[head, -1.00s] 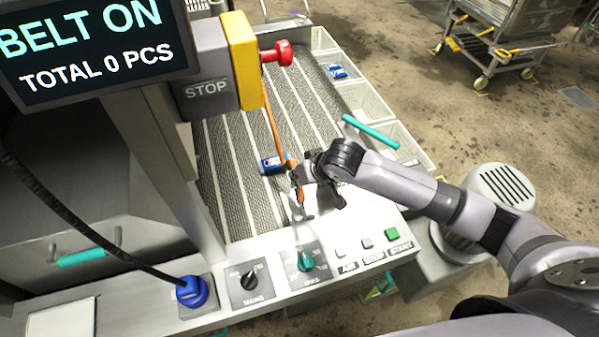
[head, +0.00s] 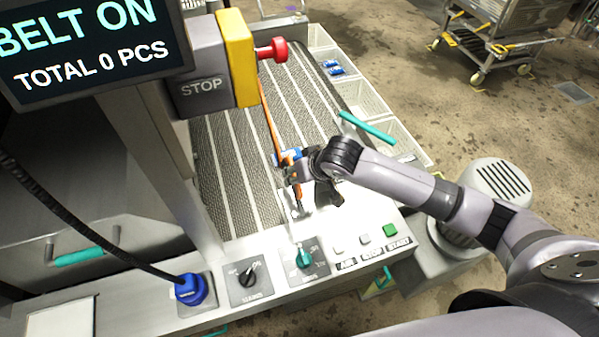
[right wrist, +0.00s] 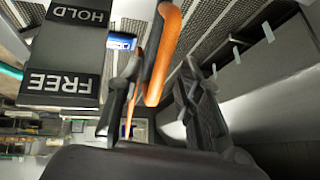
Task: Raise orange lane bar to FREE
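The orange lane bar (head: 271,125) runs along the belt toward its near end, where its orange handle sits at my right gripper. In the right wrist view the bar (right wrist: 163,50) lies between my two fingers, close to the left one and with a gap to the right one. My right gripper (head: 297,180) is open around it. A plate with a FREE label (right wrist: 60,84) and a HOLD label (right wrist: 78,15) stands left of the bar in that view. My left gripper is not in view.
A blue packet (head: 288,157) lies on the ribbed belt (head: 222,165) beside the bar. A red stop button (head: 272,50) juts over the belt. The control panel has knobs (head: 303,257) and push buttons. Trays with a teal bar (head: 367,127) line the right side.

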